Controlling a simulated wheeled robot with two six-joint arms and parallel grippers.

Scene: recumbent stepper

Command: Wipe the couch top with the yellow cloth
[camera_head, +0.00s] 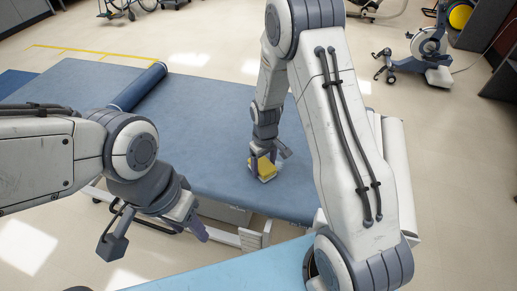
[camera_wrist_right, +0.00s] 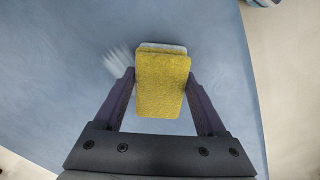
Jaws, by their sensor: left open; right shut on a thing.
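The couch top (camera_head: 205,125) is a wide blue padded surface across the middle of the head view, and it also fills most of the right wrist view (camera_wrist_right: 60,90). My right gripper (camera_head: 264,165) is shut on the yellow cloth (camera_wrist_right: 162,82), a folded pad with a pale layer showing at its far edge. The cloth is at the couch top, toward its near right part; I cannot tell for sure whether it touches. A whitish smear (camera_wrist_right: 121,60) shows left of the cloth. My left gripper (camera_head: 155,232) is open and empty, off the couch's near edge.
A dark blue roll (camera_head: 138,87) lies across the couch's left part. A light blue surface (camera_head: 240,272) is at the near edge. White rolls (camera_head: 395,160) stand at the couch's right end. An exercise bike (camera_head: 428,50) stands on the floor at back right.

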